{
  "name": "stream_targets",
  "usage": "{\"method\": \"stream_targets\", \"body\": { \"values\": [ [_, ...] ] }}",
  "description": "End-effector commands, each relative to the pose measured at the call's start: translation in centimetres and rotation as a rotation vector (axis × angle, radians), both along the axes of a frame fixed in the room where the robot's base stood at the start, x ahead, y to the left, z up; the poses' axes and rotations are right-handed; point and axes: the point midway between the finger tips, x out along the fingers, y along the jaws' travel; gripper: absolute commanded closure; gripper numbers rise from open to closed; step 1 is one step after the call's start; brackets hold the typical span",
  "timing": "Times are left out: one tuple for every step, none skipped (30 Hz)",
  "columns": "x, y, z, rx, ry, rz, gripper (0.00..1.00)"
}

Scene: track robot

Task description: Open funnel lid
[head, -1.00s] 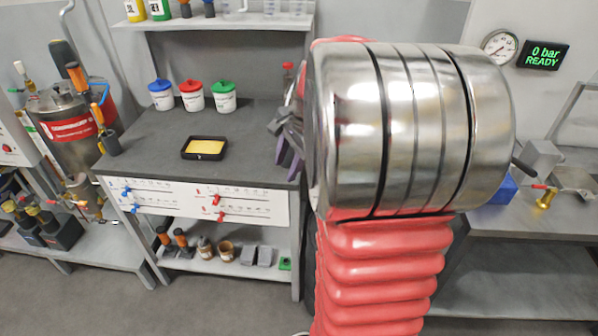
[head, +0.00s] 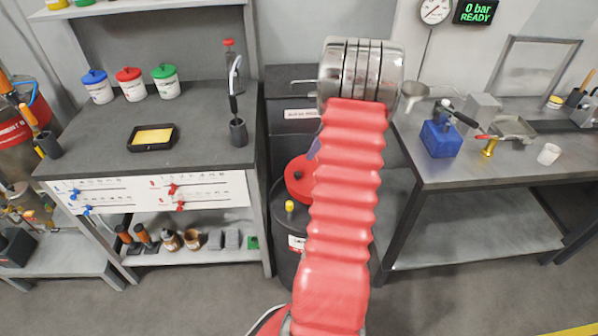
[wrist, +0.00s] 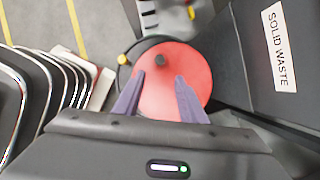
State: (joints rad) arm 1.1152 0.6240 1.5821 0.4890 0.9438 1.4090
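A round red lid (head: 297,181) sits on a dark drum (head: 287,222) on the floor between the two benches. My red arm sleeve hides its right side in the head view. In the wrist view the lid (wrist: 205,72) lies flat and looks shut, with a small dark knob (wrist: 160,60) on it. My gripper (wrist: 160,77) is open, its two purple fingers apart and pointing at the lid. Nothing is between the fingers. In the head view only a sliver of a purple finger shows behind my arm. Whether a fingertip touches the lid cannot be told.
A dark bin marked SOLID WASTE (wrist: 282,45) stands beside the drum. A yellow knob (head: 290,206) sits at the drum's side. The left bench (head: 90,130) and right bench (head: 480,172) flank the drum closely. A blue block (head: 441,139) is on the right bench.

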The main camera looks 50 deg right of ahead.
Motion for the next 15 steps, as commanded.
{"method": "stream_targets", "body": {
  "values": [
    [0.0,0.0,0.0,0.0,0.0,0.0,0.62],
    [0.0,0.0,0.0,0.0,0.0,0.001,0.62],
    [0.0,0.0,0.0,-0.001,0.0,0.002,0.62],
    [0.0,0.0,0.0,-0.001,0.0,0.002,0.62],
    [0.0,0.0,0.0,-0.001,0.0,0.002,0.62],
    [0.0,0.0,0.1,-0.001,0.0,0.003,0.62],
    [0.0,0.1,0.0,-0.001,0.0,0.003,0.62],
    [0.1,0.1,0.0,-0.001,0.0,0.003,0.62],
    [0.1,0.1,-0.1,-0.001,0.001,0.003,0.62],
    [0.1,0.1,-0.2,-0.001,0.001,0.003,0.62],
    [0.2,0.1,-0.3,-0.001,0.001,0.003,0.62],
    [0.3,0.2,-0.5,-0.001,0.001,0.004,0.62],
    [0.3,0.2,-0.7,-0.001,0.001,0.004,0.62],
    [0.4,0.2,-1.0,0.0,0.001,0.004,0.62],
    [0.6,0.3,-1.4,0.0,0.001,0.004,0.62]
  ]
}}
